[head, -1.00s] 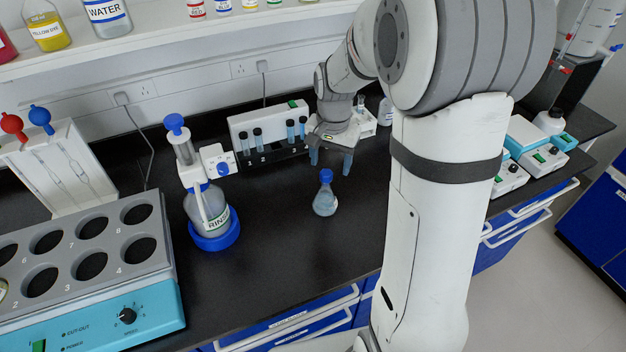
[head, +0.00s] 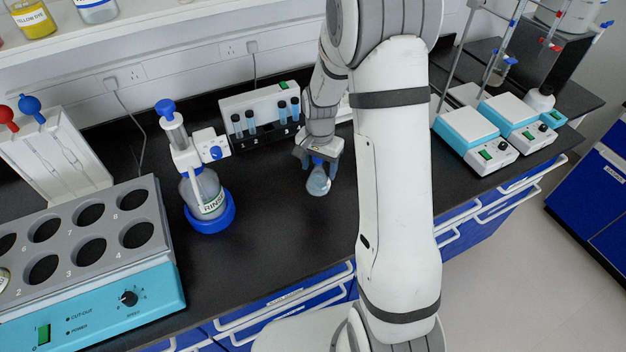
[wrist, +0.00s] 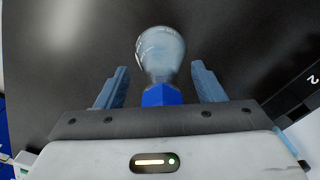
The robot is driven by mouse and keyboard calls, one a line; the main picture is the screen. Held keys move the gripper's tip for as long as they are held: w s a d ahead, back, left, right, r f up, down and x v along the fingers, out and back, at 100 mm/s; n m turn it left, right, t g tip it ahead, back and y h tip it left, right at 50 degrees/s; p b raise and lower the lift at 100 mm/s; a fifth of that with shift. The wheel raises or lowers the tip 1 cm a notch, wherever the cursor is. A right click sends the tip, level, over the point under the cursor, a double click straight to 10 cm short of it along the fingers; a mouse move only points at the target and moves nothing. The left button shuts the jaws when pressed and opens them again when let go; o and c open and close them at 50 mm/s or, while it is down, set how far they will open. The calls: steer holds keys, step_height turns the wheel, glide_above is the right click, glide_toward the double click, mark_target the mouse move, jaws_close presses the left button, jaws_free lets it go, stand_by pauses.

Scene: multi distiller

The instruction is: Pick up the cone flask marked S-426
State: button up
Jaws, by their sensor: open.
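A cone flask (head: 318,183) with pale blue liquid stands on the black bench in the head view. In the wrist view the flask (wrist: 160,52) shows its round glass body and its blue stopper (wrist: 161,95). Faint white marking shows on the glass, too small to read as S-426. My gripper (head: 320,168) is over the flask, with its fingers pointing down on either side of the stopper and neck. In the wrist view the two blue-grey fingers (wrist: 160,88) are apart, with a gap on each side of the stopper.
A rinse bottle dispenser (head: 205,195) on a blue base stands left of the flask. A tube rack (head: 262,135) is behind. A teal heating block (head: 90,270) fills the front left, and hotplates (head: 470,130) stand right. The bench in front of the flask is clear.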

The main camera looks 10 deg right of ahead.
jaws_close()
stand_by(0.7)
